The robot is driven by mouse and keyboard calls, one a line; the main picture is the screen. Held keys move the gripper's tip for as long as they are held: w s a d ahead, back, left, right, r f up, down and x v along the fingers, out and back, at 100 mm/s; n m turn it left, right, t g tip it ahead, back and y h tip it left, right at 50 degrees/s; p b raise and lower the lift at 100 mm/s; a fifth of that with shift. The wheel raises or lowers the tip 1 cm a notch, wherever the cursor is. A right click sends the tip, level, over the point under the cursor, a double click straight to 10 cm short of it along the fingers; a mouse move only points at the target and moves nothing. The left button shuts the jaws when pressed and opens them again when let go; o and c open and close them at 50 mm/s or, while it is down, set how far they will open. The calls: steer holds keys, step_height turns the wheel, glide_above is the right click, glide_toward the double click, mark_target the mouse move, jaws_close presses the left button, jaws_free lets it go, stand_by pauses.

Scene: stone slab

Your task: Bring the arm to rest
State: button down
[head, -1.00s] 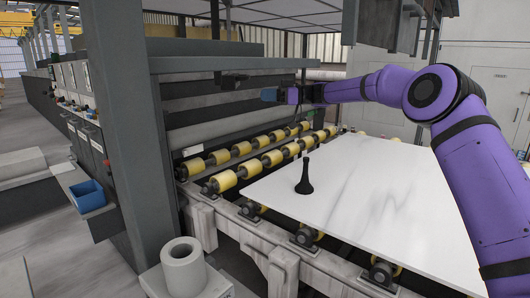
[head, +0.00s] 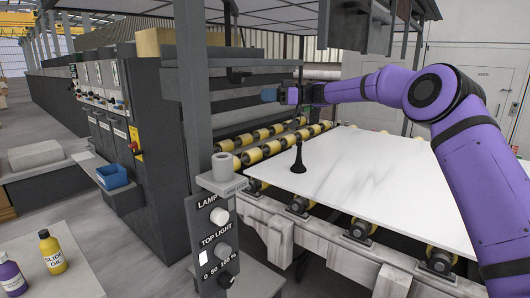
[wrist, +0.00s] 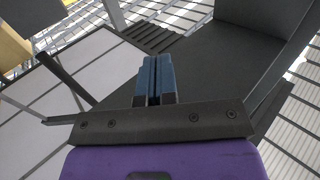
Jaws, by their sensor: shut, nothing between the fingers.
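My purple arm reaches in from the right in the head view, bent at the elbow, with its forearm about level. My gripper (head: 268,95) has blue fingers and is held in the air, pointing left, above the rollers in the picture. In the wrist view my gripper (wrist: 153,75) shows its two blue fingers side by side, shut and empty. It appears to touch nothing.
Bottles (head: 52,252) stand at lower left.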

steer(key=s+d+r+m+t+h, duration=0.1)
steer(key=s+d+m+h, duration=0.25)
steer(key=s, duration=0.65)
steer(key=s+d+r+m+t+h, duration=0.1)
steer(key=s+d+m+h, duration=0.2)
steer(key=s, duration=0.6)
steer(key=s+d+r+m+t+h, duration=0.15)
steer(key=s+d+h, duration=0.3)
steer(key=s, duration=0.55)
steer(key=s+d+f+m+h, duration=0.2)
steer(key=s+d, duration=0.4)
steer(key=s, duration=0.3)
steer(key=s+d+f+m+t+h, duration=0.1)
steer(key=s+d+f+m+h, duration=0.1)
steer(key=s+d+f+m, duration=0.3)
steer(key=s+d+f+m+t+h, duration=0.1)
steer(key=s+d+f+m+h, duration=0.2)
steer(key=s+d, duration=0.4)
steer(key=s, duration=0.6)
steer(key=shift+s+d+f, duration=0.3)
steer(key=shift+s+f, duration=0.05)
steer(key=shift+f, duration=0.05)
